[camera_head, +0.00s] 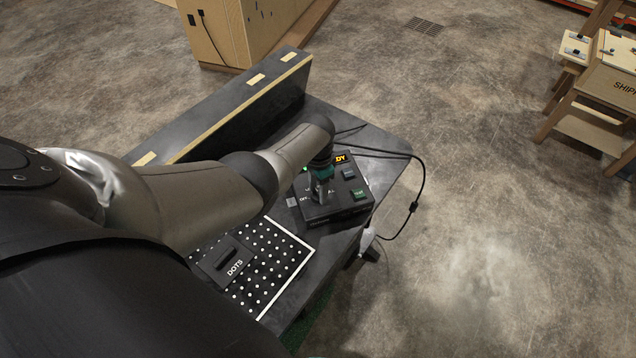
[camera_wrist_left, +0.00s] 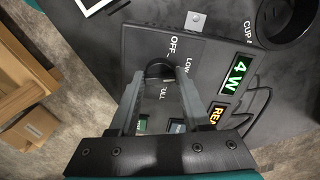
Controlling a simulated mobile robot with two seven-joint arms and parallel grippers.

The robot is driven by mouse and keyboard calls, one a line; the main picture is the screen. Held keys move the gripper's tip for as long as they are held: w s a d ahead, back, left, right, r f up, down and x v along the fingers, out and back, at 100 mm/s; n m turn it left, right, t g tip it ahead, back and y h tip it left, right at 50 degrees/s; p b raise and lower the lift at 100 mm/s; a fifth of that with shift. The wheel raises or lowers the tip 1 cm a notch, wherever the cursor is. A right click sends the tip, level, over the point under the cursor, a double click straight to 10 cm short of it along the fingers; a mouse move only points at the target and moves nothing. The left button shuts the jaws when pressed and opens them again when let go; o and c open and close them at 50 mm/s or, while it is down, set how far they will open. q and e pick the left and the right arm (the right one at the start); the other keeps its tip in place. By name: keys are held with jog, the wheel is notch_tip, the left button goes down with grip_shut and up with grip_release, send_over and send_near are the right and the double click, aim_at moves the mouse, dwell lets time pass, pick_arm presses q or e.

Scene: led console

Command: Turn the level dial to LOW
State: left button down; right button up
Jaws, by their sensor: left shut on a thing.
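The black console (camera_head: 345,208) sits near the right end of the dark table. My left gripper (camera_head: 322,194) reaches down onto its left part and hides most of the dial in the head view. In the left wrist view, the dark round dial (camera_wrist_left: 160,71) lies between the fingertips of my left gripper (camera_wrist_left: 160,78), which is shut on it. OFF, LOW and FULL labels are around the dial. I cannot make out the dial's pointer. My right gripper is not in view.
A long dark panel (camera_head: 235,105) stands along the table's back. A cable (camera_head: 423,180) hangs off the right edge.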

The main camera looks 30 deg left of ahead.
aim_at(318, 193)
pick_arm(q)
jog(key=shift+n, duration=0.9)
jog(key=shift+c, duration=1.8)
grip_release()
jog(key=shift+r+p, duration=0.45)
jog(key=shift+p, duration=0.05)
notch_tip(318, 193, up, 14)
jog(key=p, duration=0.6)
jog(key=shift+r, duration=0.2)
